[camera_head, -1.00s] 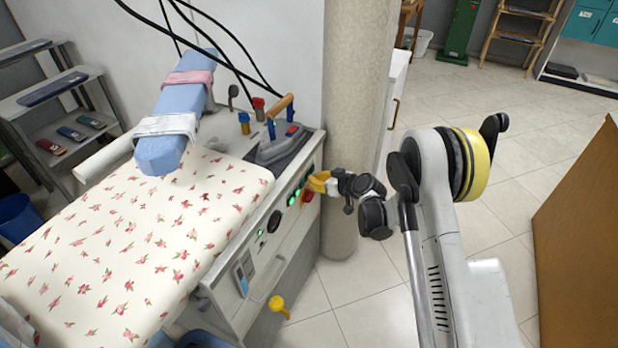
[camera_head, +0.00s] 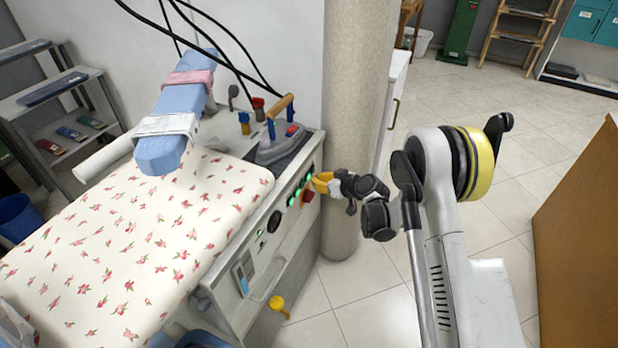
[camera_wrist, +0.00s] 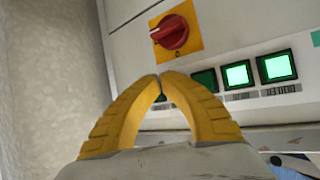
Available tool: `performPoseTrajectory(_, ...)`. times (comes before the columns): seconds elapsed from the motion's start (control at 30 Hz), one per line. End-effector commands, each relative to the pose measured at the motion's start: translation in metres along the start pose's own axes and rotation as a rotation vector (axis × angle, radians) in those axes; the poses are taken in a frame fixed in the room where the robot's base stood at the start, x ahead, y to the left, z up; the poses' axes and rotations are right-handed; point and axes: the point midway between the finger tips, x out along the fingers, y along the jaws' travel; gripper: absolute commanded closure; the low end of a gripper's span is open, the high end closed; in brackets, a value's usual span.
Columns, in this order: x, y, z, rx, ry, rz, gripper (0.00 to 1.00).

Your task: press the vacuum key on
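The ironing station's front panel (camera_head: 281,229) carries a row of square green keys. In the wrist view one key (camera_wrist: 205,80) is dark. Beside it to the right are two brightly lit green keys, one nearer (camera_wrist: 237,74) and one farther (camera_wrist: 277,66). The labels under them are too small to read, so I cannot tell which is the vacuum key. My gripper (camera_wrist: 160,78) has its yellow fingertips together with nothing between them. The tips are left of the dark key; whether they touch the panel is unclear. In the head view my gripper (camera_head: 311,181) is at the panel's right end.
A red rotary switch on a yellow plate (camera_wrist: 172,32) is close to the fingertips. An iron (camera_head: 281,143) rests above the panel, beside the flowered board (camera_head: 130,230). A round column (camera_head: 354,120) stands close behind my gripper. Open floor lies to the right.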

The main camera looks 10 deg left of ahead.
Motion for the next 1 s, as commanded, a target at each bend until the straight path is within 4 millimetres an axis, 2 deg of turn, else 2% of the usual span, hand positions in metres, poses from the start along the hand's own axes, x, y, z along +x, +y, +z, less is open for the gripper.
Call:
performPoseTrajectory(0.23,-0.007,0.004,0.004,0.0,0.0,0.001,1.0)
performPoseTrajectory(0.7,-0.046,0.025,0.025,0.0,0.0,0.002,1.0)
performPoseTrajectory(1.0,-0.048,0.026,0.026,-0.001,0.0,0.0,1.0)
